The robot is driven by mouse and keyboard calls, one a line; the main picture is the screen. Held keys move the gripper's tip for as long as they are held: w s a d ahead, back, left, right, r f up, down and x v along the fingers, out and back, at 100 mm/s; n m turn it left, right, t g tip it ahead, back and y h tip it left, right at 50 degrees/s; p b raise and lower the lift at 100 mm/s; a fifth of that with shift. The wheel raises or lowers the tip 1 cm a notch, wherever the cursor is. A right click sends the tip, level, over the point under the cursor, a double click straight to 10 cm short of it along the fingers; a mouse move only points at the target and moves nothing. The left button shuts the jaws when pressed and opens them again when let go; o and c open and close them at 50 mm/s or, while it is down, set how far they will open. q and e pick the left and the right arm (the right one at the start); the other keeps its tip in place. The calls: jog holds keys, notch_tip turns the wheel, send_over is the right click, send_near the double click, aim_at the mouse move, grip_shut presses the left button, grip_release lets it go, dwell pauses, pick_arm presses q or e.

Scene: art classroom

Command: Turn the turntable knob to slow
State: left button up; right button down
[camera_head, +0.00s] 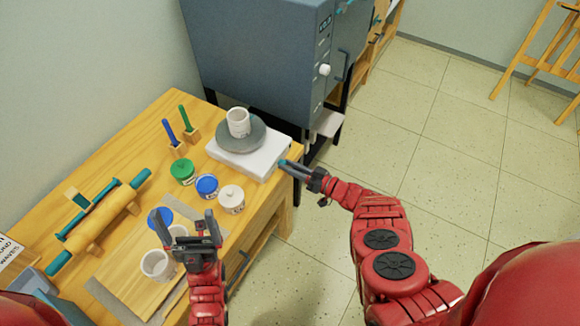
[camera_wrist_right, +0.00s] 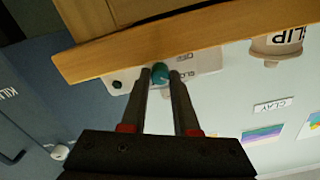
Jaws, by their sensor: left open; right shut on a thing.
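The turntable has a white base (camera_head: 225,158) and a grey disc (camera_head: 258,140) on the table's far right corner. A white cup (camera_head: 238,122) stands upright on the disc. The teal knob (camera_wrist_right: 160,74) is on the side of the base; labels reading OFF and part of SLOW show beside it in the right wrist view. My right gripper (camera_head: 287,164) is shut on the knob, with one finger on each side of it. The knob's exact setting cannot be told. My left gripper (camera_head: 192,224) is open above the front of the table, empty, near a white cup (camera_head: 157,265).
A kiln (camera_head: 258,55) stands behind the table. Green (camera_head: 182,171), blue (camera_head: 207,187) and white (camera_head: 232,199) jars stand between my left gripper and the turntable. A rolling pin (camera_head: 100,217) and tool holders (camera_head: 179,150) are at the left.

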dwell(0.3)
jog(key=c, duration=0.7)
grip_release()
jog(key=shift+o, duration=0.2)
jog(key=b+v, duration=0.1)
jog(key=v, duration=1.6)
jog(key=shift+d, duration=0.2)
jog(key=shift+s, duration=0.1)
